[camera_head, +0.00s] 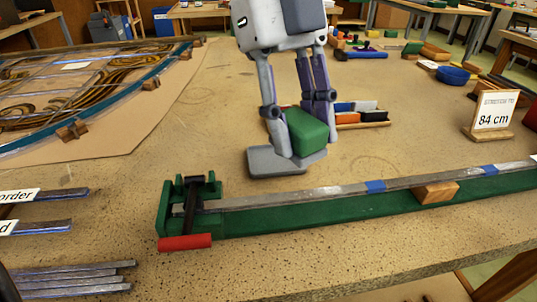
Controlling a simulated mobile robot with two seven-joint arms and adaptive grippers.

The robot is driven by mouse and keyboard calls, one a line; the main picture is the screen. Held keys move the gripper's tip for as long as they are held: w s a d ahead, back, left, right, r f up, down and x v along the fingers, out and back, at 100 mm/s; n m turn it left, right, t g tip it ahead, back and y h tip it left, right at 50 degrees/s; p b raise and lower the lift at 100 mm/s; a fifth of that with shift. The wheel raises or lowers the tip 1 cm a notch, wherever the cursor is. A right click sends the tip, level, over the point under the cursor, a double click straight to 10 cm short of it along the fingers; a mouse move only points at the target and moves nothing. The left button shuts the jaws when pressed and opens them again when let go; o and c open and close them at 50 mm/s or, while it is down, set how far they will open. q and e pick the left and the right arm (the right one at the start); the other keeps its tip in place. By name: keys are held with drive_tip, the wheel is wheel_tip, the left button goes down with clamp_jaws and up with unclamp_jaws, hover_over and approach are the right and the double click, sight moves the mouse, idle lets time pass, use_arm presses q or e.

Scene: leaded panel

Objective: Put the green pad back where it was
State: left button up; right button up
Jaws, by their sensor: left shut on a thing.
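The green pad (308,132) is a green block near the middle of the table, between the fingers of my left gripper (293,135). The gripper reaches down from the top of the view and is shut on the pad. A flat grey piece (270,161) shows just below and left of the pad; I cannot tell whether the pad touches it. The near finger hides the pad's left side. My right gripper is not in view.
A long green fixture (330,212) with a grey strip, a red-handled clamp (185,242) and a wooden block (435,192) crosses the front. Coloured blocks (357,106) lie behind the pad. An "84 cm" sign (494,112) stands right. A leaded panel (75,85) lies left.

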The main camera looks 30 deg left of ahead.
use_arm(q)
drive_tip(key=shift+s+a, duration=0.35)
drive_tip(key=shift+a, duration=0.05)
drive_tip(key=shift+w+a+f+m, duration=0.15)
drive_tip(key=shift+w+a+m, duration=0.05)
drive_tip(key=shift+a+m, duration=0.1)
drive_tip(key=w+a+f, duration=0.4)
drive_tip(key=w, duration=0.3)
hover_over(280, 165)
drive_tip(key=f, duration=0.3)
drive_tip(key=a+f+b, duration=0.1)
drive_tip(key=f, duration=0.1)
drive_tip(key=shift+w, duration=0.1)
drive_tip(key=shift+w+a+f, duration=0.1)
drive_tip(key=shift+w+f, duration=0.05)
drive_tip(key=shift+f, duration=0.75)
drive_tip(key=shift+w+a+f, duration=0.1)
drive_tip(key=shift+w+f, duration=0.05)
drive_tip(key=shift+f, duration=0.75)
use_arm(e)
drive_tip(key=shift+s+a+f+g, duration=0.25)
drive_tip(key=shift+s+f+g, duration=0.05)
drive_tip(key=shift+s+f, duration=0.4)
use_arm(q)
drive_tip(key=shift+d, duration=0.1)
drive_tip(key=shift+f, duration=0.2)
drive_tip(key=o, duration=1.1)
